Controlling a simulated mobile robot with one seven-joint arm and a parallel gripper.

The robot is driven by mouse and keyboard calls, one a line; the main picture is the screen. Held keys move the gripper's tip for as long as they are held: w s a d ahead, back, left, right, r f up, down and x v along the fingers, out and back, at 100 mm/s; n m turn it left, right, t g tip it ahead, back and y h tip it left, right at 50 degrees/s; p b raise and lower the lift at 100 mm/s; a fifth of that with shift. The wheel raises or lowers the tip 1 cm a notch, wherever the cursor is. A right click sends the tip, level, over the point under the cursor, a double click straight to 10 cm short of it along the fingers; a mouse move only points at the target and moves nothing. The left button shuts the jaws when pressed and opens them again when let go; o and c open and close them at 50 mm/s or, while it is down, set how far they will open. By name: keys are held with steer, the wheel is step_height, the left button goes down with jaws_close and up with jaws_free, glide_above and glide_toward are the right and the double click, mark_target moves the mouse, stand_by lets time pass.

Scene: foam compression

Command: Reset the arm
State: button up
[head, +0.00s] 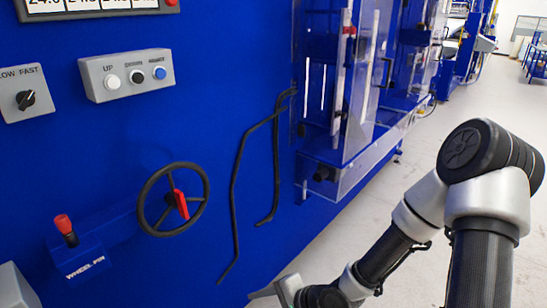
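My arm comes in from the right side of the head view, bends at a high elbow and reaches down to the bottom centre. My gripper (268,292) is at the bottom edge, partly cut off by the frame. It is in front of the lower part of the blue machine panel (225,130). Whether its fingers are open or shut is not clear, and no held object shows.
The panel carries a black handwheel (148,198) with a red handle, a red-knobbed lever (64,228), a button box (126,75) and a speed switch (25,92). Bent dark rods (236,190) and a clear-walled enclosure (345,110) are further right. Open floor lies behind my arm.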

steer(key=w+d+r+n+h, duration=0.2)
steer(key=d+r+n+h, duration=0.45)
steer(key=d+r, duration=0.75)
steer(key=s+d+r+n+t+h, duration=0.1)
steer(key=s+d+r+n+h, duration=0.2)
steer(key=s+r, duration=1.4)
step_height(320, 180, up, 26)
steer(key=w+y+p, duration=0.1)
steer(key=p, duration=2.3)
steer(key=shift+w+n, duration=0.35)
steer(key=shift+w, duration=0.05)
steer(key=shift+a, duration=0.1)
